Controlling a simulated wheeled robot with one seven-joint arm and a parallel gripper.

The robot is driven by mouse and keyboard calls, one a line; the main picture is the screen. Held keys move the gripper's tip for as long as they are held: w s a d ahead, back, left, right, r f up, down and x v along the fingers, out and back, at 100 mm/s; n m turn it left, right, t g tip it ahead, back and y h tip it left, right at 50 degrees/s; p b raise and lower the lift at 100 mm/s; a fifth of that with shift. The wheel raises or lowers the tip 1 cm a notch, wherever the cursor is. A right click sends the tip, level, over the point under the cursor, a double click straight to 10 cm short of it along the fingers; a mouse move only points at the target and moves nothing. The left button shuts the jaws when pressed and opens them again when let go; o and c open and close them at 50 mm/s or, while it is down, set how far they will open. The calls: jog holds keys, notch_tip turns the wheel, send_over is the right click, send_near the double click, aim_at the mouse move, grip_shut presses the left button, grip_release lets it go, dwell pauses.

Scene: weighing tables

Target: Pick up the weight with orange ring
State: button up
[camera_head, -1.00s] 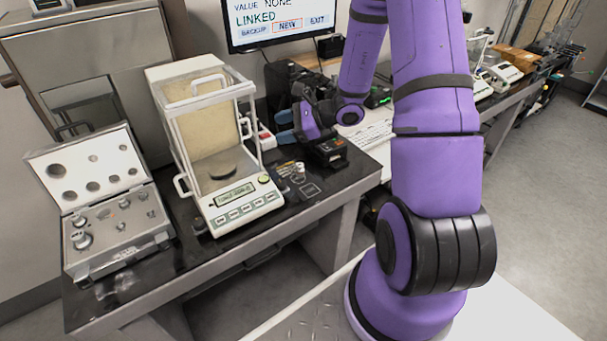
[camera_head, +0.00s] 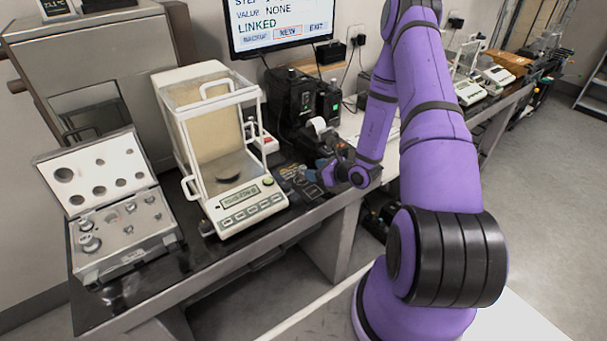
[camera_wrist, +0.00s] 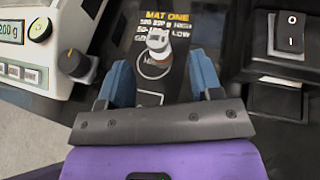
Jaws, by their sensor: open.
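A small silver metal weight (camera_wrist: 158,42) stands on a dark printed mat (camera_wrist: 142,20) in the wrist view. The weight lies between and just beyond the fingertips, with nothing held. In the head view my gripper (camera_head: 322,172) is low over the table right of the balance, and I cannot clearly make out the weight there.
The glass-walled balance (camera_head: 215,140) stands left of my gripper; its front knob (camera_wrist: 75,64) is close in the wrist view. An open weight case (camera_head: 125,225) stands at the far left.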

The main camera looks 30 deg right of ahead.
jog(key=x, duration=0.7)
jog(key=shift+w+a+f, duration=0.1)
jog(key=shift+a+f, duration=0.05)
jog(key=shift+f, duration=0.05)
grip_shut()
